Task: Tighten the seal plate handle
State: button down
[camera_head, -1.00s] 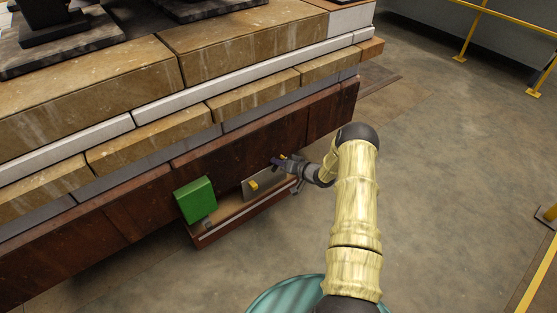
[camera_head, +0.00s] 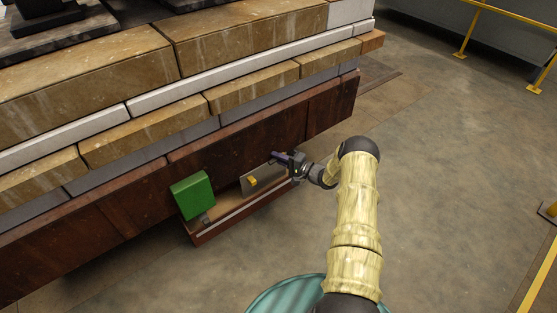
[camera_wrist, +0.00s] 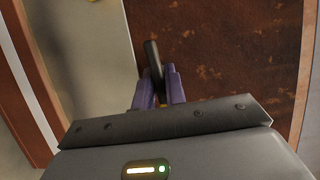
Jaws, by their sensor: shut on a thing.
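The grey seal plate (camera_head: 250,189) stands upright against the red-brown side of the long base, with a small yellow part (camera_head: 252,181) on it. In the wrist view the plate (camera_wrist: 92,60) fills the left side. My gripper (camera_head: 280,156) is at the plate's upper right corner. In the wrist view its purple fingers (camera_wrist: 159,88) are shut on a dark, slim handle (camera_wrist: 151,57), which sticks out beyond the fingertips by the plate's right edge. The handle's lower part is hidden between the fingers.
A green box (camera_head: 192,195) is left of the plate, at the end of a low red-brown ledge (camera_head: 245,219). Stone-block layers (camera_head: 130,146) rise above. Open floor (camera_head: 450,190) lies to the right, with yellow railings (camera_head: 500,14) beyond.

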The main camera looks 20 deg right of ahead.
jog(key=shift+d+f+m, duration=0.1)
jog(key=shift+m, duration=0.2)
jog(key=c, duration=1.5)
grip_release()
jog(key=p+v, duration=0.6)
jog(key=v, duration=1.1)
jog(key=shift+s+d+p, duration=0.1)
jog(key=shift+s+p, duration=0.15)
jog(key=shift+p, duration=0.05)
